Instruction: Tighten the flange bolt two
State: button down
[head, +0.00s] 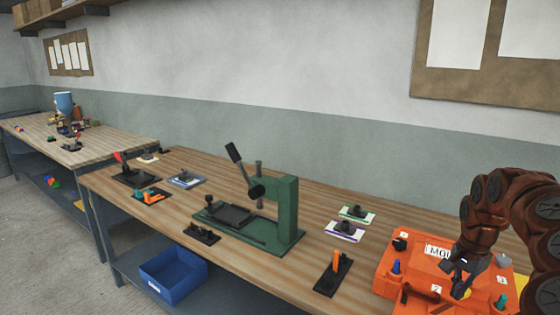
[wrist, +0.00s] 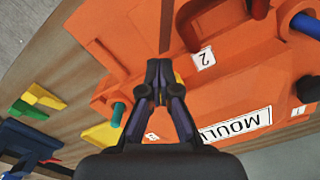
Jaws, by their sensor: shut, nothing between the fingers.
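The orange mould (head: 412,280) lies at the right end of the bench, with a "MOUL…" label and numbered tags. It also fills much of the wrist view (wrist: 240,80). The tag 2 (wrist: 204,58) is just right of my fingertips. My gripper (wrist: 160,66) is shut and empty, low over the mould; in the head view my gripper (head: 461,284) covers part of its top. A small yellow piece (wrist: 178,77) shows right beside the fingertips, mostly hidden; I cannot tell whether they touch. Blue (wrist: 305,24), black (wrist: 308,88) and teal (wrist: 118,114) bolts stand on the mould.
A green press (head: 287,210) with a raised lever stands mid-bench. A black plate with an orange handle (head: 335,268) lies left of the mould, and two pale-plated clamps (head: 346,230) lie behind it. A blue bin (head: 172,275) is on the lower shelf.

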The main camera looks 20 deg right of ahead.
jog(key=shift+w+a+f+b, duration=0.1)
jog(key=shift+w+b, duration=0.45)
jog(key=shift+b, duration=1.05)
jog(key=shift+w+r+b, duration=0.2)
jog(key=shift+w+b, duration=0.35)
jog(key=shift+b, duration=0.55)
jog(key=shift+a+f+b, duration=0.1)
jog(key=shift+f+b, duration=0.05)
jog(key=shift+b, duration=0.3)
jog(key=shift+w+a, duration=0.1)
jog(key=shift+a, duration=0.1)
notch_tip(320, 180, up, 6)
jog(key=p, duration=0.1)
jog(key=shift+p, duration=0.35)
jog(key=shift+a, duration=0.1)
